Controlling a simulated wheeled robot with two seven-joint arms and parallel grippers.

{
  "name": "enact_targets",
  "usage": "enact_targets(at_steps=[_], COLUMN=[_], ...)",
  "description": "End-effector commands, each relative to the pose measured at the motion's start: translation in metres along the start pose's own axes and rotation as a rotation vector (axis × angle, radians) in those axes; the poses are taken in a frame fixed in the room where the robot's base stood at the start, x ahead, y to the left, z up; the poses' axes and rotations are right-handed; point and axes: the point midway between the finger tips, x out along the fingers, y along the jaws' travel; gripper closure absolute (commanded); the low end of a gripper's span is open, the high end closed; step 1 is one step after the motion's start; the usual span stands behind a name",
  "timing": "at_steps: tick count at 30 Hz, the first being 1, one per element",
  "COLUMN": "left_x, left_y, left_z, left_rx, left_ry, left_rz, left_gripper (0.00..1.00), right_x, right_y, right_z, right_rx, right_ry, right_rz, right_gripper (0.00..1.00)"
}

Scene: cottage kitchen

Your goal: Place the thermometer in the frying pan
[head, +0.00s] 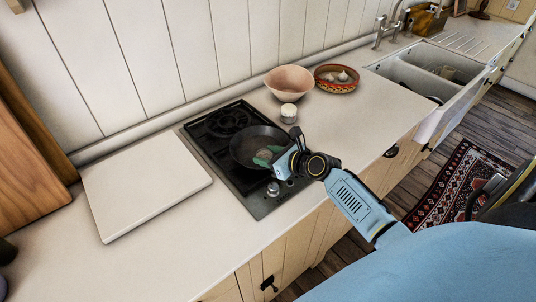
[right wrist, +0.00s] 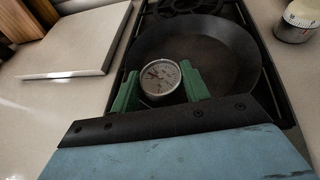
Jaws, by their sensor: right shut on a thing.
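The dark frying pan (head: 246,137) sits on the black hob in the head view; its wide bowl also fills the upper middle of the right wrist view (right wrist: 205,45). My right gripper (head: 266,157) is over the front part of the pan, its green fingers pointing into it. In the right wrist view the thermometer (right wrist: 160,78), with a round white dial and metal rim, sits between the green fingers of the right gripper (right wrist: 160,85), which is shut on it. The dial faces the camera. I cannot tell whether the thermometer touches the pan. My left gripper is not in view.
The hob (head: 200,140) is set in a pale counter. A white board (head: 143,187) lies to its left. A small white-topped timer (head: 289,113), a pink bowl (head: 290,82) and a patterned bowl (head: 337,86) stand behind and right. The sink (head: 425,75) is farther right.

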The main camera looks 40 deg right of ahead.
Motion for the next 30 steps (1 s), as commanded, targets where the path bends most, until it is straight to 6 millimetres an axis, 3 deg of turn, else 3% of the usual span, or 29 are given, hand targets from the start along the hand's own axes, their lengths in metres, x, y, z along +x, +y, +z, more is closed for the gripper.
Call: enact_targets(at_steps=[7,8,12,20,25,30], left_x=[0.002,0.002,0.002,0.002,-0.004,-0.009], left_y=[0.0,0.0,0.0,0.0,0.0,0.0], left_z=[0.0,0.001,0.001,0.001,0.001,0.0], left_rx=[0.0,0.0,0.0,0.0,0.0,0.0], left_ry=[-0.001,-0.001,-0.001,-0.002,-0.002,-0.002], left_rz=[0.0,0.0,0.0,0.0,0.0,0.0], left_gripper=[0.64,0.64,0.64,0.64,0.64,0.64], right_x=[0.002,0.002,0.002,0.002,-0.003,-0.033], right_y=[0.0,0.0,0.0,0.0,0.0,0.001], right_z=[-0.004,-0.004,-0.004,-0.004,0.007,0.006], right_rx=[-0.001,-0.001,-0.001,-0.001,-0.002,0.001], right_ry=[-0.001,0.0,0.0,0.0,-0.001,0.002], right_rz=[-0.001,-0.001,0.0,0.0,0.001,0.0], right_gripper=[0.78,0.52,0.33,0.33,0.33,0.33])
